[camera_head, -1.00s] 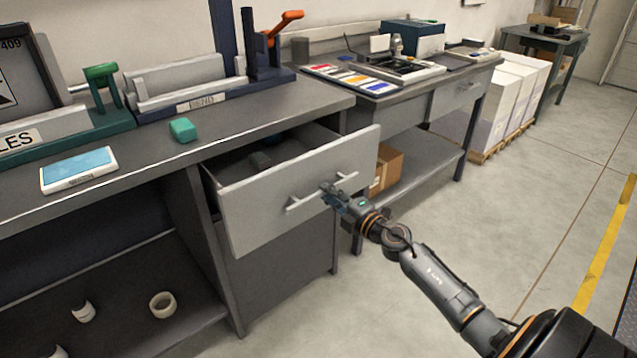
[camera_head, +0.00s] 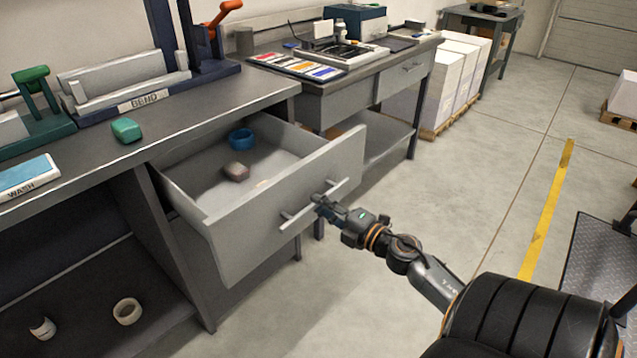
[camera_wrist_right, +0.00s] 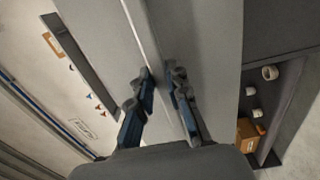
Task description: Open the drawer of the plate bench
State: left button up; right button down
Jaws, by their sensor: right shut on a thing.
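The grey drawer (camera_head: 262,228) of the dark bench (camera_head: 215,108) stands well open, its inside visible from above. A blue ring (camera_head: 241,138) and a small grey-brown block (camera_head: 236,172) lie in it. My right gripper (camera_head: 322,203) is shut on the drawer's bar handle (camera_head: 294,219), at about its middle. In the right wrist view the fingers (camera_wrist_right: 161,85) lie on both sides of a pale bar. My left gripper is not in view.
A green block (camera_head: 126,130) and a blue-topped WASH pad (camera_head: 28,176) lie on the benchtop. White rings (camera_head: 128,311) sit on the lower shelf. A second bench (camera_head: 350,92) stands beyond.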

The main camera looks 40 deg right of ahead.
jog(key=c, duration=1.3)
grip_release()
jog(key=shift+s, duration=0.1)
jog(key=s, duration=0.8)
jog(key=s+d, duration=0.1)
jog(key=s, duration=0.2)
jog(key=shift+s, duration=0.4)
jog(key=shift+f, duration=0.1)
